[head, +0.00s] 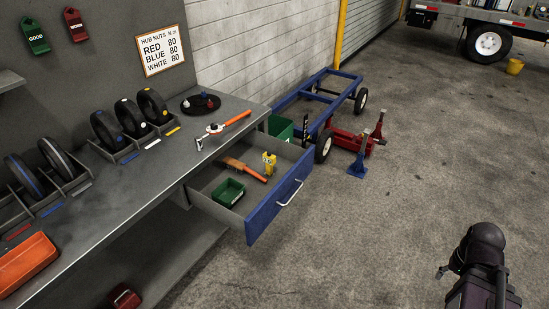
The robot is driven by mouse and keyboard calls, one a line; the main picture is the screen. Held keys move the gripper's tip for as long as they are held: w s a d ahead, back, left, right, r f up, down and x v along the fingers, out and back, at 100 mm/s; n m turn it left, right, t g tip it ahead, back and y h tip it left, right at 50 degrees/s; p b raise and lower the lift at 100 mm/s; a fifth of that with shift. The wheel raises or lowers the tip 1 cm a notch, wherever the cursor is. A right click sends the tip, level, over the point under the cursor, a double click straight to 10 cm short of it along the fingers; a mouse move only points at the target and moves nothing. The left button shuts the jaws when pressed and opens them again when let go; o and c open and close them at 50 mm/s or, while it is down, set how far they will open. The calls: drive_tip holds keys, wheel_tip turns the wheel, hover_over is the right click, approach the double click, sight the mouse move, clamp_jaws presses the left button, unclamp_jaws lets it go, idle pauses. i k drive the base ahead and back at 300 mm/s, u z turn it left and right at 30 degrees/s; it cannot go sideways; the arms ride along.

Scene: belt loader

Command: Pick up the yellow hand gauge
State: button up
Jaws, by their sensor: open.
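The yellow hand gauge (269,163) stands in the open drawer of the workbench, near the drawer's far right corner. It is small, with a pale face marking on it. An orange-handled tool (245,169) lies to its left and a small green bin (229,192) sits nearer the front of the drawer. My gripper (474,284) is dark and shows at the lower right, over the open floor. It is open, well apart from the drawer and the gauge. Its lower part is cut off by the picture edge.
The blue-fronted drawer (272,212) juts out from the grey bench (120,184). A torque wrench (224,128) and a dark round tray (200,113) lie on the bench top. A blue cart frame (290,98), red jack (344,142) and blue stand (358,163) are beyond. The floor between is clear.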

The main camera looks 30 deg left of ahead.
sight(270, 160)
drive_tip(key=u, duration=0.25)
drive_tip(key=i, duration=0.7)
drive_tip(key=u, duration=0.7)
drive_tip(key=i, duration=0.55)
drive_tip(key=u, duration=0.35)
